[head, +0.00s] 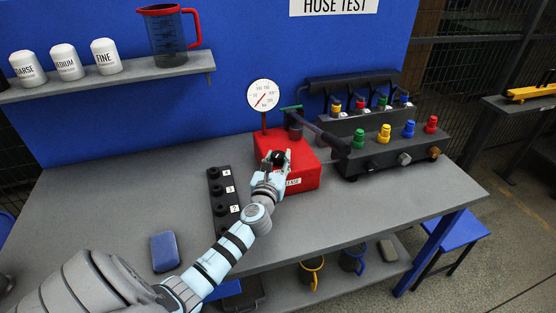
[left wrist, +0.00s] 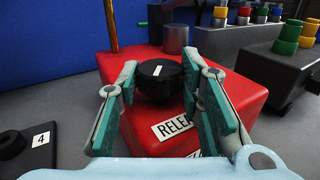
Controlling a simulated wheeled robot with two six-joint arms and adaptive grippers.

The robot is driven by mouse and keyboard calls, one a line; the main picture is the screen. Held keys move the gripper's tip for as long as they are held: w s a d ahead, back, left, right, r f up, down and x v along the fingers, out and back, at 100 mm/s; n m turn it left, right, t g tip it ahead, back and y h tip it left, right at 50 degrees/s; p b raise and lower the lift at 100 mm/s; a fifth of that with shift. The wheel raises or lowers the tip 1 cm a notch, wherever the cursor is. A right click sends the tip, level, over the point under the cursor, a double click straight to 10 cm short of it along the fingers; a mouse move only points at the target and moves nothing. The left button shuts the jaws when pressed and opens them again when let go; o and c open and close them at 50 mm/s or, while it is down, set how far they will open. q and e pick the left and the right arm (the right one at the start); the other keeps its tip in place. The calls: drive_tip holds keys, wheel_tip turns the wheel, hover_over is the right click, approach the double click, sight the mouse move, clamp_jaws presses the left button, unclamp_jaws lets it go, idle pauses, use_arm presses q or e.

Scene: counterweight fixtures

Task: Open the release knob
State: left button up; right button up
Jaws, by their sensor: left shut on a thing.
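The release knob (left wrist: 160,80) is a black round knob with a white line mark on top, set on a red box (head: 304,176) with a white label that reads "RELE..." in the left wrist view. In the left wrist view the white mark points roughly toward and away from the camera. My left gripper (head: 279,158) reaches over the front of the red box. Its two teal-padded fingers, also in the left wrist view (left wrist: 158,100), are on either side of the knob and shut on it. The knob is partly hidden by the fingers in the head view. My right gripper is out of view.
A pressure gauge (head: 263,95) stands behind the red box. A hose (head: 322,133) runs to a dark manifold (head: 395,152) with coloured caps at right. A numbered black rack (head: 222,203) and a blue block (head: 165,251) lie left on the grey bench (head: 110,205).

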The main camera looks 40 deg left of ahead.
use_arm(q)
drive_tip(key=n+g+y, duration=0.1)
drive_tip(key=n+g+y+b, duration=0.1)
drive_tip(key=y, duration=0.1)
drive_tip(key=shift+w+d+f+n+y, duration=0.1)
drive_tip(key=shift+d+n+y, duration=0.1)
drive_tip(key=shift+n+y, duration=0.1)
drive_tip(key=n+g+y+b, duration=0.2)
drive_tip(key=g+b, duration=0.1)
drive_tip(key=b, duration=0.1)
drive_tip(key=n+g+y+b, duration=0.3)
drive_tip(key=b, duration=0.2)
drive_tip(key=shift+w+d+g, duration=0.15)
drive_tip(key=shift+w+g, duration=0.05)
drive_tip(key=shift+g, duration=0.2)
drive_tip(key=shift+n+g+b, duration=0.5)
drive_tip(key=shift+b, duration=0.15)
drive_tip(key=shift+r, duration=0.2)
drive_tip(key=o, duration=1.2)
drive_tip(key=shift+d, duration=0.1)
drive_tip(key=shift+c, duration=0.2)
drive_tip(key=v, duration=0.7)
drive_tip(key=shift+s+d, duration=0.2)
drive_tip(key=shift+d, duration=0.05)
